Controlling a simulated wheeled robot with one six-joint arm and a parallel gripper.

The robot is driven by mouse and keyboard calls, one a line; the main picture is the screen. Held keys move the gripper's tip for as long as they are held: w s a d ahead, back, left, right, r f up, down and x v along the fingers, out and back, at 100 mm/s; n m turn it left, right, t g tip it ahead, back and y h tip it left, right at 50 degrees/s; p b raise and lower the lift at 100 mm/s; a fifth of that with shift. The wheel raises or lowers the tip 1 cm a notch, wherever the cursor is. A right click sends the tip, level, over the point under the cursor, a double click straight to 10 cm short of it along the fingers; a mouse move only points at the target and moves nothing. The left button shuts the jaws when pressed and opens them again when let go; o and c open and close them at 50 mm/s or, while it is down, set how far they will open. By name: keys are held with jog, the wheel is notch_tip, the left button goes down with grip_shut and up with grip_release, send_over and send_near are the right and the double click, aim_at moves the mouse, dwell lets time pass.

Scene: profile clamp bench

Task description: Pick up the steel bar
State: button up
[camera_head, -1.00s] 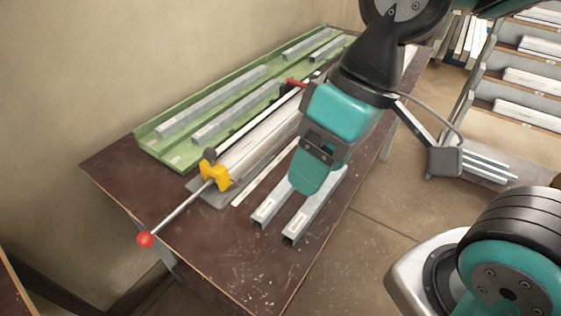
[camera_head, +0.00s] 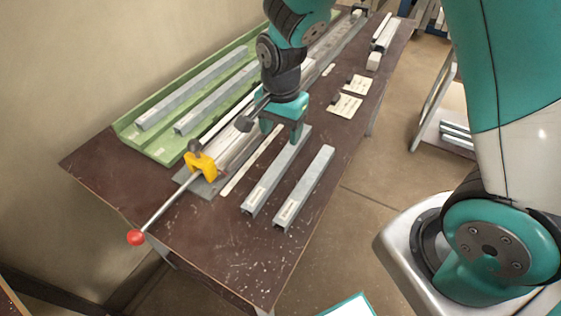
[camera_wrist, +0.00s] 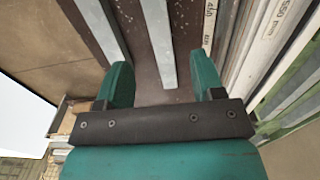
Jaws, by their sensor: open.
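Two grey steel bars lie side by side on the brown bench, the left one (camera_head: 272,181) and the right one (camera_head: 305,187). My gripper (camera_head: 284,136) points down over the far part of the left bar. In the wrist view, its two teal fingers (camera_wrist: 163,78) are apart and empty. The left bar (camera_wrist: 158,35) lies in line with the gap between them. The other bar (camera_wrist: 97,25) lies outside the left finger. I cannot tell the exact height of the fingers above the bar.
A clamp with a yellow block (camera_head: 201,166) and red-knobbed lever (camera_head: 137,237) stands left of the bars, along a long profile. A green tray (camera_head: 125,124) holds more bars behind it. Paper cards (camera_head: 346,105) lie at the right. The bench front is clear.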

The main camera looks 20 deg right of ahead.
aim_at(281, 161)
notch_tip(281, 161, down, 4)
jog(key=shift+r, duration=0.2)
jog(key=shift+s+a+f+p, duration=0.15)
jog(key=shift+f+p, duration=0.2)
jog(key=shift+f, duration=1)
jog(key=shift+s+f+p, duration=0.1)
jog(key=shift+f+p, duration=0.2)
jog(key=shift+f, duration=1.05)
jog(key=shift+c, duration=0.4)
grip_shut()
